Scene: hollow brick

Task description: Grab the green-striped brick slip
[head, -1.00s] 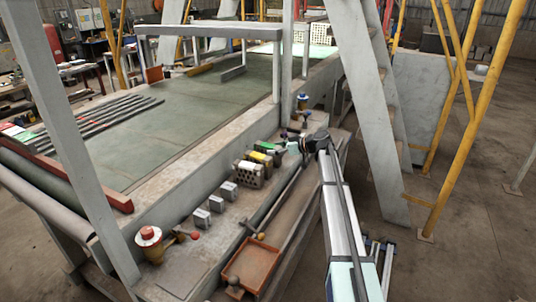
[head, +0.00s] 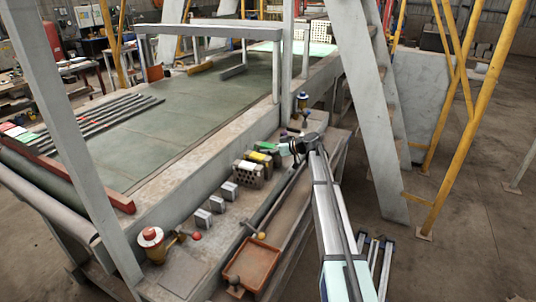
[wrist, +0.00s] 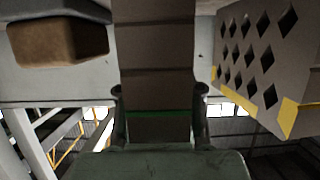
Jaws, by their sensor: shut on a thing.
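In the wrist view, the brown brick slip (wrist: 155,60) has several cross seams and a thin green stripe near my fingers. It stands between the two dark fingers of my gripper (wrist: 159,103), which is shut on it. The slip's far end runs out of the top of the picture. In the head view, my gripper (head: 285,149) is at the row of bricks on the ledge, beside a green-topped piece (head: 266,146). The slip itself cannot be made out clearly there.
A yellow-striped hollow brick (wrist: 262,55) with diamond holes is close on the right in the wrist view, and a brown block (wrist: 60,42) is at upper left.

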